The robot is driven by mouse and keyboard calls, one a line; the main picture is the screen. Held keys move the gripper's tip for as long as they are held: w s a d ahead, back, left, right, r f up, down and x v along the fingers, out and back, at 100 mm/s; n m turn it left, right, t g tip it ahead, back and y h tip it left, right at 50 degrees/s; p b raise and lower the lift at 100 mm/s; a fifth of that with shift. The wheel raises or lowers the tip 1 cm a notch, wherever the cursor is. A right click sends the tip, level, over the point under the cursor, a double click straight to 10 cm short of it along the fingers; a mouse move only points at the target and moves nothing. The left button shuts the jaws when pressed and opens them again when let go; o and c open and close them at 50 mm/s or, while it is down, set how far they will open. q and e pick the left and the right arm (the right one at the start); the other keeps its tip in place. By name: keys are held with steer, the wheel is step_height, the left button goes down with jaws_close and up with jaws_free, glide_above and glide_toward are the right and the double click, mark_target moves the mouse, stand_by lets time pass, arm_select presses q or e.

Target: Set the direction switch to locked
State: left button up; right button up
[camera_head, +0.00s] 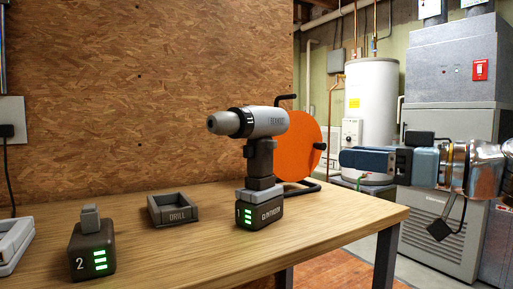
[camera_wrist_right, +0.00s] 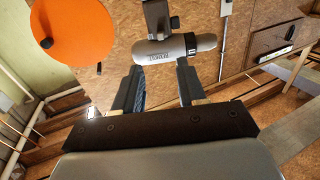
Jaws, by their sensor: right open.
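The drill (camera_head: 262,122) stands upright on its battery base (camera_head: 259,208) on the wooden table, its grey nose pointing left. In the right wrist view the drill (camera_wrist_right: 172,48) appears upside down, just beyond my fingertips. The direction switch cannot be made out in either view, so its setting cannot be told. My right gripper (camera_head: 343,160) reaches in from the right, in the head view to the right of the drill. In the wrist view my right gripper (camera_wrist_right: 159,66) has its two dark fingers apart, with nothing between them. My left gripper is not in view.
An orange disc (camera_head: 296,145) stands behind the drill. A second battery (camera_head: 92,254), a small tray labelled DRILL (camera_head: 175,218) and part of a grey charger (camera_head: 14,258) lie to the left. The table's (camera_head: 340,222) right end is bare. An OSB wall (camera_head: 150,90) stands behind.

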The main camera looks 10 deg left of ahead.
steer(key=p+x, duration=0.3)
steer(key=x, duration=1.1)
steer(key=shift+w+a+p, duration=0.15)
steer(key=shift+a+p, duration=0.05)
steer(key=shift+p, duration=0.2)
jaws_close()
